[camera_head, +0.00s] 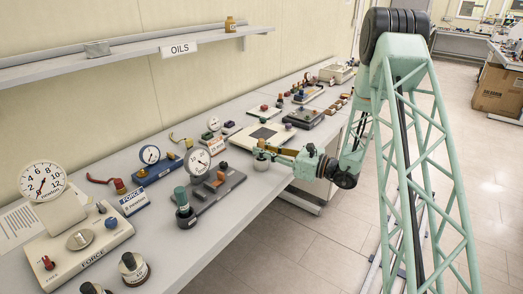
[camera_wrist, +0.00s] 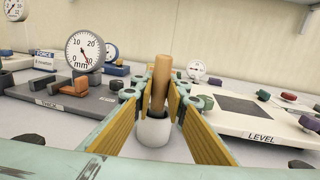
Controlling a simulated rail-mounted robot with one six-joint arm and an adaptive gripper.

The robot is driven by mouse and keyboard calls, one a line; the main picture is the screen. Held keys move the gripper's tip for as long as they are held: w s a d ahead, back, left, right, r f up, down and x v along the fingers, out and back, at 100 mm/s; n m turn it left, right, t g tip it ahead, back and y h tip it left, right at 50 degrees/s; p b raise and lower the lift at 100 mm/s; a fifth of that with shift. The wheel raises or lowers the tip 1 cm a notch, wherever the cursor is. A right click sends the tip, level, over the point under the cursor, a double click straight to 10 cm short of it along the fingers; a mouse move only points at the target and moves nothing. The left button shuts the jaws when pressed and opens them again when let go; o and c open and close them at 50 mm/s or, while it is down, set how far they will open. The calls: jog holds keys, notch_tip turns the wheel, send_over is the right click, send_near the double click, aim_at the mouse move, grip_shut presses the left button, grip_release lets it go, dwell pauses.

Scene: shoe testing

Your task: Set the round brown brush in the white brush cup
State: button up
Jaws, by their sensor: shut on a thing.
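The round brown brush (camera_wrist: 162,80) stands nearly upright between the fingers of my gripper (camera_wrist: 162,95), which is shut on its handle. In the head view my gripper (camera_head: 276,152) reaches in level over the table's front edge. The white brush cup (camera_wrist: 154,134) is directly under the brush, between the fingers in the wrist view. The brush's dark lower end meets the cup's dark mouth and seems to be inside it; how deep it sits is hidden. In the head view the cup (camera_head: 261,164) stands close to the table edge.
A thickness gauge on a dark base (camera_head: 218,186) stands left of the cup. A pale level plate (camera_head: 263,134) lies behind and right of it. More testers and colored blocks line the table (camera_head: 243,220). An oils shelf (camera_head: 140,53) runs along the wall.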

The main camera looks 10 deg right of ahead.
jog(key=shift+f, duration=0.25)
jog(key=o, duration=0.9)
jog(key=shift+s+d, duration=0.1)
jog(key=shift+v, duration=5.9)
jog(key=shift+r, duration=0.15)
